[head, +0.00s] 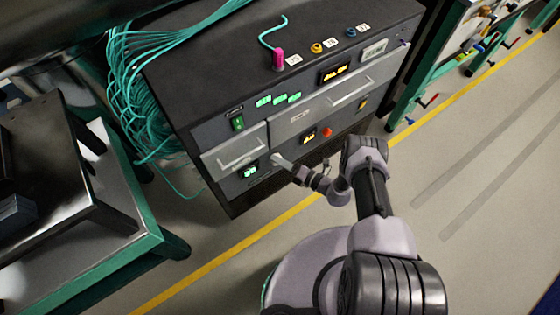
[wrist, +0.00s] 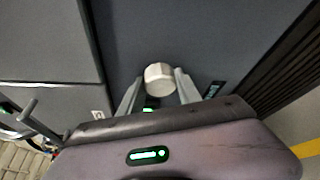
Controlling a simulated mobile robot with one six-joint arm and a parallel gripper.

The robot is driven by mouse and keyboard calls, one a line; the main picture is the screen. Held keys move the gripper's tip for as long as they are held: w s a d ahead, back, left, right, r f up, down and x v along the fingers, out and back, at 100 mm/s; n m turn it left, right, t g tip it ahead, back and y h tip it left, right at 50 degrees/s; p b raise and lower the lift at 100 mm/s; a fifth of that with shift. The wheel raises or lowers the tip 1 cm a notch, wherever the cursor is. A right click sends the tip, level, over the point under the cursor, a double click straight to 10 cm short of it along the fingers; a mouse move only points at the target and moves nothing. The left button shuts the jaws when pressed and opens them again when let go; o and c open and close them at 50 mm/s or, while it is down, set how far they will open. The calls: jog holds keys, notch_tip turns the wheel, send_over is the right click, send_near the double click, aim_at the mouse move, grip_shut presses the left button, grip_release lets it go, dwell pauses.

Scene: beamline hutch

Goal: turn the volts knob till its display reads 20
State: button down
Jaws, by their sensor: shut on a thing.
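A pale round knob (wrist: 159,73) on the dark grey cabinet front sits between the two fingers of my gripper (wrist: 160,86) in the wrist view. The fingers are shut on it, one at each side. In the head view my gripper (head: 283,163) reaches the lower front of the cabinet, and the knob is hard to make out there. A small display (head: 250,171) with lit green digits is just left of my gripper; its digits are too small to read. In the wrist view a green glow shows just below the knob, mostly hidden by my gripper.
The cabinet (head: 190,85) also carries an amber display (head: 308,136), a red button (head: 327,132), a larger amber display (head: 335,73) and drawer handles. Teal cables (head: 130,90) hang at its left. A green-edged bench (head: 150,240) stands at left. The floor (head: 470,180) at right is clear.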

dwell(0.3)
jog(key=c, duration=0.8)
grip_release()
jog(key=shift+c, duration=0.2)
jog(key=p+v, duration=0.4)
jog(key=v, duration=1.3)
jog(key=shift+d, duration=0.15)
